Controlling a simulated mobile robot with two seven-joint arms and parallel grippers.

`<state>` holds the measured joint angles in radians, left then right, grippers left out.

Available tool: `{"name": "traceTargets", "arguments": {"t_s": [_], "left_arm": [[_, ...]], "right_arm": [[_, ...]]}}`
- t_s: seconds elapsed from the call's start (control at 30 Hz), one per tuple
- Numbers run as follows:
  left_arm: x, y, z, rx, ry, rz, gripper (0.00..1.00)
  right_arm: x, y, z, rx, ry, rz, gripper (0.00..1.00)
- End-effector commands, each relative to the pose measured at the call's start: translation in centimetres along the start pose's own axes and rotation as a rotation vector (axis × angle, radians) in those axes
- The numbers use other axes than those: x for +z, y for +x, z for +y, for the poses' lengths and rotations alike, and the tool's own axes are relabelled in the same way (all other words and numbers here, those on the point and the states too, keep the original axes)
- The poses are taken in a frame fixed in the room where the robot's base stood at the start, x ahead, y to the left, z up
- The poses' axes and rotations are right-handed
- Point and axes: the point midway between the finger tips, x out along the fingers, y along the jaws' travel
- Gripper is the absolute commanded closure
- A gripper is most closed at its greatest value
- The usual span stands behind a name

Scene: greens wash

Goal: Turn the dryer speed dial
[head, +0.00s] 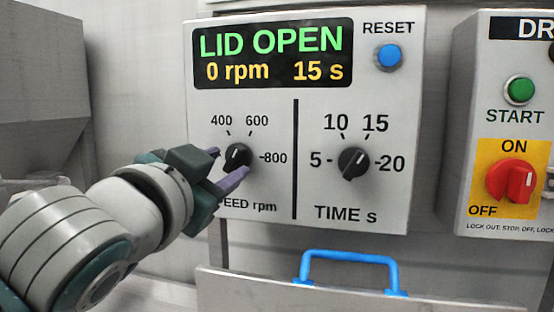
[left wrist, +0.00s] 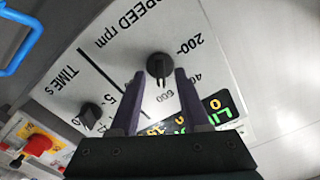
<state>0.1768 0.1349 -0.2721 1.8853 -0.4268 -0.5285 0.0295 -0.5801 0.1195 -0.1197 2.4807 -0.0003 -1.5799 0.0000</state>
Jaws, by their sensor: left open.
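The black speed dial (head: 237,157) is on the left of the control panel, and its white mark points up toward 600. It also shows in the left wrist view (left wrist: 159,65). My left gripper (head: 233,161) is open, with its two purple fingers on either side of the speed dial; whether they touch it I cannot tell. In the left wrist view the dial lies between the fingertips (left wrist: 159,73). The gripper hides the 200 mark and part of the SPEED label in the head view. My right gripper is not in view.
The display (head: 273,54) reads LID OPEN, 0 rpm, 15 s. The time dial (head: 354,163) sits to the right, with a blue reset button (head: 389,57) above. A blue handle (head: 350,258) is below. A box with a green start button (head: 519,90) and red switch (head: 512,181) stands right.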

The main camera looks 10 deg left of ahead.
Motion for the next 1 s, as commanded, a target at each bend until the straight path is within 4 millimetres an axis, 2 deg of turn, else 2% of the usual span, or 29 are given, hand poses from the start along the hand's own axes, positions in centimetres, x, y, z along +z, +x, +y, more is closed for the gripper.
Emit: {"name": "traceTargets", "arguments": {"t_s": [0.2,0.47,0.87,1.0], "left_arm": [[-0.02,1.43,-0.01,0.000,-0.001,0.000,0.54],[0.03,1.51,0.02,0.000,-0.001,0.000,0.54],[0.03,1.48,0.02,0.000,-0.001,0.000,0.98],[0.03,1.48,0.02,0.000,-0.001,0.000,1.00]], "right_arm": [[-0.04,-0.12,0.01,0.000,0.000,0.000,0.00],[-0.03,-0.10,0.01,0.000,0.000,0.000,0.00],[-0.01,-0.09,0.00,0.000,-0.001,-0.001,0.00],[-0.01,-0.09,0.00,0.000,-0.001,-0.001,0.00]]}}
